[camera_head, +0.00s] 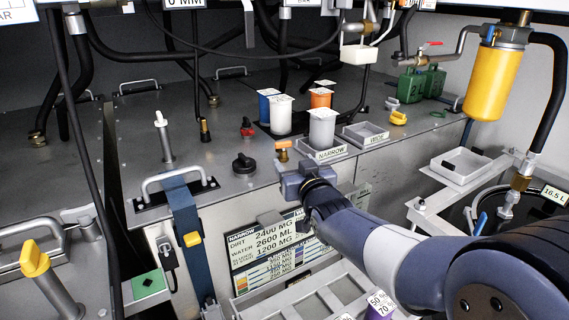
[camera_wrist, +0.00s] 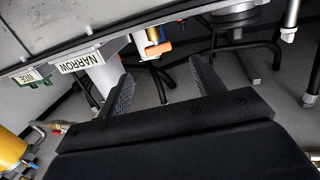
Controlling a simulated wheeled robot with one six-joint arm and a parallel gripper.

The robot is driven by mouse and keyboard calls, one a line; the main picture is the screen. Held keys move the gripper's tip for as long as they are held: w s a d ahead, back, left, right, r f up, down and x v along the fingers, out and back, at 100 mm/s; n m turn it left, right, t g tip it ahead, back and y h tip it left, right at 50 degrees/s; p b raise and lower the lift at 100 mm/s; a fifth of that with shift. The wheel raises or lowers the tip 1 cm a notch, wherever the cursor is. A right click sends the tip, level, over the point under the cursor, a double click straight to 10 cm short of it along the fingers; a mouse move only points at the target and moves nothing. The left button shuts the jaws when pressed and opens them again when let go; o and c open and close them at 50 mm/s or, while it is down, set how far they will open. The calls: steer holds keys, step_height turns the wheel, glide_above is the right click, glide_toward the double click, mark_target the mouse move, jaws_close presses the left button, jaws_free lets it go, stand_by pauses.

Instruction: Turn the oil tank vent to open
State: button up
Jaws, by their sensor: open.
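My gripper (camera_head: 292,168) is open and empty at the front edge of the grey tank top (camera_head: 215,140). A small brass fitting with an orange handle (camera_head: 283,145) stands just beyond it. In the wrist view the orange handle (camera_wrist: 157,48) lies ahead, roughly between my open fingers (camera_wrist: 160,72); they appear apart from it. No readable label names the oil tank vent, so I cannot tell whether this fitting is it. A black knob (camera_head: 244,164) sits on the tank top to the left. My gripper partly hides the tank edge.
A white NARROW cup (camera_head: 321,130) stands close right of the orange handle. Blue, white and orange cups stand behind. A strap (camera_head: 186,222) and metal handle (camera_head: 174,181) are at left. A yellow filter (camera_head: 490,82) and white tray (camera_head: 460,168) are at right.

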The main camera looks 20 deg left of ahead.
mark_target(284, 146)
steer(key=shift+t, duration=0.3)
steer(key=p+x, duration=0.3)
steer(key=x, duration=0.7)
steer(key=shift+w+a+f, duration=0.15)
steer(key=shift+w+f, duration=0.05)
steer(key=shift+w, duration=0.2)
steer(key=shift+c, duration=0.4)
steer(key=c, duration=0.9)
